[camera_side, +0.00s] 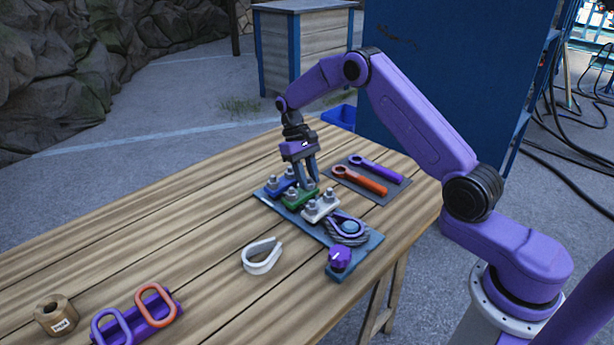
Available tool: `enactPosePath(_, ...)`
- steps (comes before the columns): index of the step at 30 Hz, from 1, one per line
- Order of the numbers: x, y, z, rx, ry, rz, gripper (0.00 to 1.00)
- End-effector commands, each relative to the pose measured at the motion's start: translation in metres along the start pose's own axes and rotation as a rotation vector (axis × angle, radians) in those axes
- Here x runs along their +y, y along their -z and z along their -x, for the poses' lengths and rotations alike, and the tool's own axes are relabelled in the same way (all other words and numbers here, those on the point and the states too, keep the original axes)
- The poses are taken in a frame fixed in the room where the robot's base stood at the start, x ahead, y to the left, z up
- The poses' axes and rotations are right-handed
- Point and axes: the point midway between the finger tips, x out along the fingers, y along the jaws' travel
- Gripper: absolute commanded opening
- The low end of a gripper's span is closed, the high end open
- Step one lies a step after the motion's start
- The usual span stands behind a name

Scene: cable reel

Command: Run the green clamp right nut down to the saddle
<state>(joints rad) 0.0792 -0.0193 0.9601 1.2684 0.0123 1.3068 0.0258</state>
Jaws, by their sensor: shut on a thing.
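The green clamp (297,198) sits on the blue-grey base plate (268,196), between a blue clamp (281,184) and a white clamp (319,209). Its bolts and nuts stand upright on the saddle. My gripper (308,183) points straight down over the right end of the green clamp, its fingers shut around the right nut. The fingers hide that nut, so its height above the saddle cannot be told.
A cable loop (347,230) and a purple knob (339,260) are on the plate's near end. An orange wrench (362,181) and a purple wrench (376,169) lie on a dark mat behind. A white loop (262,256), purple rack (150,318) and brown spool (57,316) stand left. Wood between is clear.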

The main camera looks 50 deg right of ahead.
Motion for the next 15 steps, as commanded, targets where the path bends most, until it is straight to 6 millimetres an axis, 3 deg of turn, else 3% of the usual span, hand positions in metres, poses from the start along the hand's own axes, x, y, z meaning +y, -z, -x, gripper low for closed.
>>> enactPosePath(15, 0.0005, -0.0003, 0.0034, 0.004, 0.027, -0.063, 0.01)
